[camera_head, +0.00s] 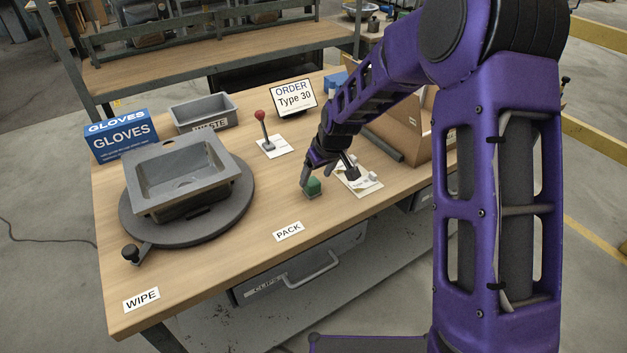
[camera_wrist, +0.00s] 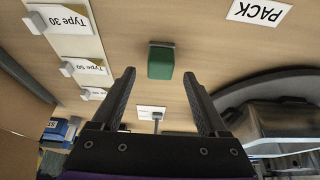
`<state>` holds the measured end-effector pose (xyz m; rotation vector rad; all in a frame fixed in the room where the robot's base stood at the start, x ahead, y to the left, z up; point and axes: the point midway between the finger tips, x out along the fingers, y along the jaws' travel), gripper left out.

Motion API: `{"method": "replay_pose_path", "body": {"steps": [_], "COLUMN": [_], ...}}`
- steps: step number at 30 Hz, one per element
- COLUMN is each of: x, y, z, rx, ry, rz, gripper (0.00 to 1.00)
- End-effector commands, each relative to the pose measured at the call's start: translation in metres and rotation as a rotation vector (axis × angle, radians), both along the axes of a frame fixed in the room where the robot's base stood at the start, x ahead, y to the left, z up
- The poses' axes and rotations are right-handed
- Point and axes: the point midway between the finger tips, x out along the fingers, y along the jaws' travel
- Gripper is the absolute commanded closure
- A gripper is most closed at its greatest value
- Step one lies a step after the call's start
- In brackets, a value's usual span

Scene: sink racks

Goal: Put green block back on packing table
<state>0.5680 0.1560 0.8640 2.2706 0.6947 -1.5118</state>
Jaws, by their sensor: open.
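The green block (camera_head: 313,187) rests on the wooden packing table (camera_head: 253,212), to the right of and behind the PACK label. My gripper (camera_head: 318,175) is just above and beside it. In the wrist view the green block (camera_wrist: 161,62) lies beyond the fingertips, centred between their lines, with a grey edge along one side. My gripper's two fingers (camera_wrist: 158,85) are spread apart with nothing between them. The block appears to touch neither finger.
A grey sink (camera_head: 185,178) sits on a round turntable at the left. A gloves box (camera_head: 122,136), a WASTE bin (camera_head: 203,113) and a red-knobbed lever (camera_head: 262,125) stand behind. Type cards with grey clips (camera_head: 358,180) lie right of the block, before a cardboard box (camera_head: 408,125).

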Motion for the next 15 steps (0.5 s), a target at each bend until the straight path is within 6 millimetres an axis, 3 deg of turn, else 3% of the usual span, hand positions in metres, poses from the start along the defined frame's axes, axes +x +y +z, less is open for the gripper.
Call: {"method": "replay_pose_path", "body": {"steps": [1,7,15], "x": [-0.003,-0.017,-0.025], "y": [-0.003,-0.012,-0.017], "z": [0.015,0.05,0.07], "rx": [0.001,0.001,0.0], "ry": [-0.004,-0.002,0.0], "rz": [-0.001,-0.002,0.0], "gripper": [0.23,0.23,0.23]}}
